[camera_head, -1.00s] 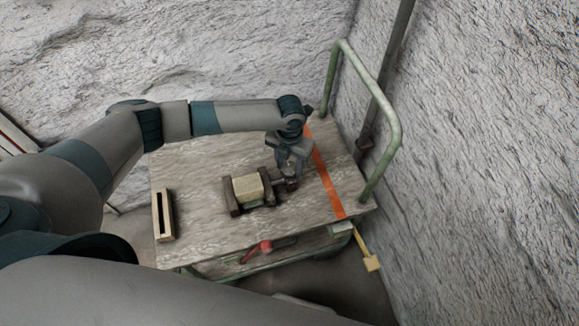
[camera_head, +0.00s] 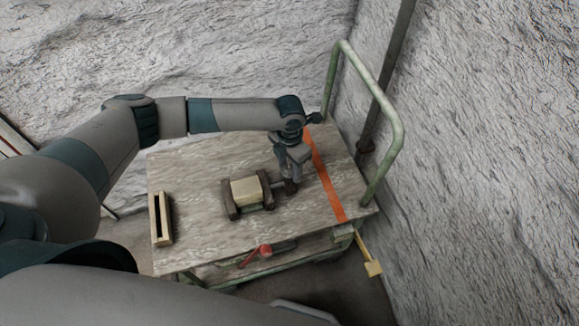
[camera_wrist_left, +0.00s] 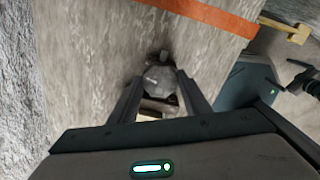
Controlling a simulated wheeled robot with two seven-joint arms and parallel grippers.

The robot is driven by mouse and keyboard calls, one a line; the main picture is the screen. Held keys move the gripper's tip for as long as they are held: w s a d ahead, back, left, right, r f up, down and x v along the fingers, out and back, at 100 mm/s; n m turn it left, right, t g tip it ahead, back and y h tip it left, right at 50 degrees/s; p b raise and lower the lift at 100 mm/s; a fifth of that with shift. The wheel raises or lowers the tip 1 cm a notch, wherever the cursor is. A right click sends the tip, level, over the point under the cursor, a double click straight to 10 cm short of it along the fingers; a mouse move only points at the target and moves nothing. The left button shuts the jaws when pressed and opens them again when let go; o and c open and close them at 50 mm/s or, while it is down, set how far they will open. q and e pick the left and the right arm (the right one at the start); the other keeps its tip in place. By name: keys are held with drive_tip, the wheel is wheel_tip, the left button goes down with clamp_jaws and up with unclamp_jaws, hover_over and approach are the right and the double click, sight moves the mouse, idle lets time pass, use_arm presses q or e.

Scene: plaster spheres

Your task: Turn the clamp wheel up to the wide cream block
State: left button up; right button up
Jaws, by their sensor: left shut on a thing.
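The clamp stands on the cart's wooden top, with two dark brown jaws (camera_head: 230,205). The wide cream block (camera_head: 246,190) sits between the jaws; I cannot tell whether both touch it. The clamp wheel is hidden mostly by my gripper in the head view; in the left wrist view the dark faceted wheel (camera_wrist_left: 158,84) shows between the fingers. My left gripper (camera_head: 289,184) is shut on the wheel from the right end of the clamp. The block is mostly hidden in the wrist view.
A narrow slotted cream piece (camera_head: 161,218) lies at the left of the cart top (camera_head: 200,240). An orange stripe (camera_head: 324,175) crosses the right side. A green rail (camera_head: 385,110) rises at the right end. A red-knobbed lever (camera_head: 264,250) shows at the front edge. Rough walls stand behind and right.

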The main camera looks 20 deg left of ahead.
idle(0.8)
use_arm(q)
drive_tip(key=o, duration=1)
drive_tip(key=shift+o, duration=0.2)
wheel_tip(320, 180, up, 9)
drive_tip(key=b, duration=0.2)
wheel_tip(320, 180, up, 8)
drive_tip(key=b, duration=0.1)
hover_over(289, 169)
drive_tip(key=shift+s+r, duration=0.15)
use_arm(e)
drive_tip(key=w+a+f+t, duration=0.1)
drive_tip(key=w+a+t, duration=0.1)
drive_tip(key=w, duration=0.4)
drive_tip(key=shift+w+a+f+y, duration=0.2)
drive_tip(key=shift+a+y, duration=0.1)
drive_tip(key=shift+a, duration=0.1)
